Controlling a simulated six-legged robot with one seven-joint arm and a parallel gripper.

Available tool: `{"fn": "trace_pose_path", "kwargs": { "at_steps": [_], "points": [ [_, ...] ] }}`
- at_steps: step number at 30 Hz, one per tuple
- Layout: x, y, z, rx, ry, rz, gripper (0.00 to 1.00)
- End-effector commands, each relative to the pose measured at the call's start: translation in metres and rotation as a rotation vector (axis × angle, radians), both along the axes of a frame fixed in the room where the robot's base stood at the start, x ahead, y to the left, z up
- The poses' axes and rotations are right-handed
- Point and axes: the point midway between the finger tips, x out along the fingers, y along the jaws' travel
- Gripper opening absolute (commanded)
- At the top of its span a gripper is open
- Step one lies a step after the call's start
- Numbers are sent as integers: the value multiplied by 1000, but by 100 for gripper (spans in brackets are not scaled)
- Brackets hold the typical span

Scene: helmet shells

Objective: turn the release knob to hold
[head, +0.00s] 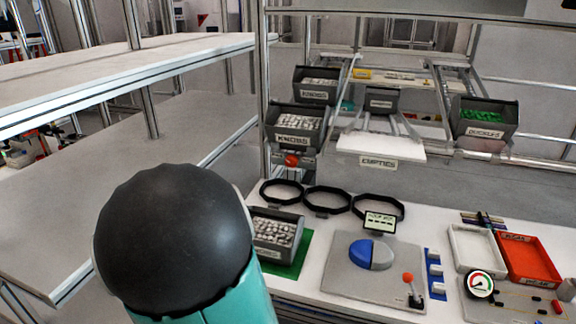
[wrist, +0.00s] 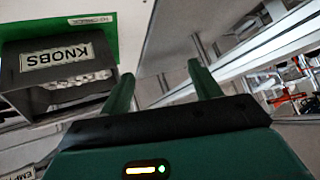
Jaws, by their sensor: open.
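My gripper (wrist: 160,70) shows in the wrist view with its two green fingers apart and nothing between them. It is hidden in the head view, where my dark, rounded arm link fills the lower left. No label for a release knob is readable. A red ball (head: 291,160) sits below the lower KNOBS bin on the rack. A red-topped lever (head: 408,278) stands on the right of a grey plate (head: 345,279) on the bench. A small red knob (head: 557,306) lies at the far right. I cannot tell which is the release knob.
A bin of pale knobs (head: 275,229) stands on a green mat; a KNOBS bin (wrist: 58,55) shows upside down beside my fingers. The plate carries a blue and white dome (head: 371,252). Black rings (head: 327,199), trays (head: 527,262) and a gauge (head: 480,283) crowd the bench.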

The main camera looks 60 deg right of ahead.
Motion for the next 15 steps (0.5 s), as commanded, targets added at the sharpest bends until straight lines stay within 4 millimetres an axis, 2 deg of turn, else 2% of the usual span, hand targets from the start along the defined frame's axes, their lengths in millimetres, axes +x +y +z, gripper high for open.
{"fn": "trace_pose_path", "kwargs": {
  "at_steps": [1,4,6,9,12,15],
  "points": [
    [-8,-30,-8,-62,10,-68,63],
    [-30,-88,-11,-202,13,-199,63],
    [-48,-124,-5,-316,19,-279,63],
    [-74,-168,12,-493,29,-370,63],
    [-94,-198,36,-657,37,-431,63],
    [-106,-214,57,-779,39,-464,63]
  ]
}}
